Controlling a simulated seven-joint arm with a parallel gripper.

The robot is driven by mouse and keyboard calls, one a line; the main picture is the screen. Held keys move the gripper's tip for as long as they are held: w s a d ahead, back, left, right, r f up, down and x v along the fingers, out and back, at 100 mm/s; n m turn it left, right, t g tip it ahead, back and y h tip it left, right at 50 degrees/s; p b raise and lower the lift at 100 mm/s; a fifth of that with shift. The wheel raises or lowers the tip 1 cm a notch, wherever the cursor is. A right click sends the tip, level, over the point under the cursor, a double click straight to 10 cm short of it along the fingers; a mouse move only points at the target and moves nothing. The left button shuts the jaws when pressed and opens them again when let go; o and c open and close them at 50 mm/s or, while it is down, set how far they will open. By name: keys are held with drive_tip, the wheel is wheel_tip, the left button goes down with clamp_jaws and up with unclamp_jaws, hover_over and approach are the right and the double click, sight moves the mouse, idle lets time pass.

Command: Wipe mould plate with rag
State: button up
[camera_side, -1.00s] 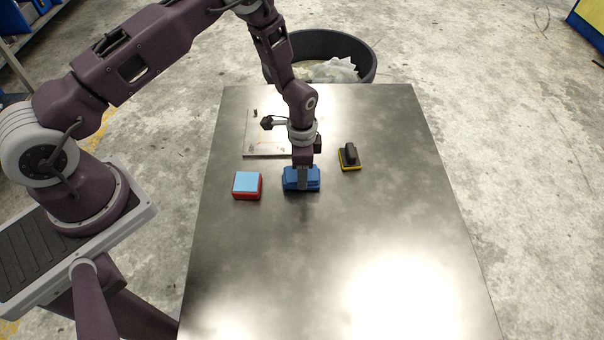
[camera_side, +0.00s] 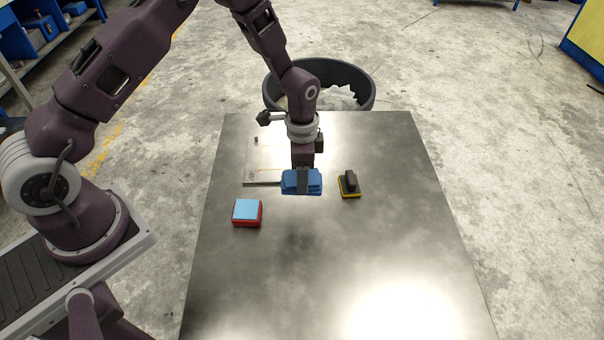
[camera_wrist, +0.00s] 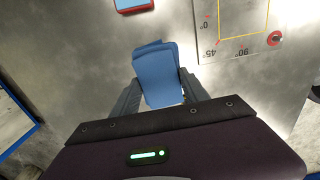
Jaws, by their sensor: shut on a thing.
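A folded blue rag (camera_side: 301,183) is held in my gripper (camera_side: 302,182), a little above the table. In the wrist view the rag (camera_wrist: 158,72) sits between the two grey fingers of my gripper (camera_wrist: 160,95). The mould plate (camera_side: 262,160) is a flat pale plate near the back left of the table, partly hidden behind my gripper and wrist. In the wrist view a corner of the plate (camera_wrist: 225,30) shows at upper right, with orange lines and angle marks. The rag is apart from the plate.
A red block with a light blue top (camera_side: 247,212) lies left of the rag. A black-handled tool with a yellow base (camera_side: 349,184) stands to the right. A dark round bin (camera_side: 365,90) with pale scraps is behind the table (camera_side: 350,260), whose front is clear.

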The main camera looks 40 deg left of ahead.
drive_tip(key=c, duration=0.3)
drive_tip(key=w+a+f+n, duration=0.1)
drive_tip(key=w+a+n, duration=0.4)
drive_tip(key=a, duration=0.6)
drive_tip(key=w+a+f+n, duration=0.1)
drive_tip(key=w+a+n, duration=0.35)
drive_tip(key=a, duration=0.65)
drive_tip(key=shift+c, duration=0.2)
drive_tip(key=shift+m, duration=0.25)
drive_tip(key=shift+w+d+f, duration=0.1)
drive_tip(key=shift+w+f, duration=0.05)
drive_tip(key=shift+f, duration=1.3)
drive_tip(key=shift+w+f, duration=0.15)
drive_tip(key=shift+f, duration=1.3)
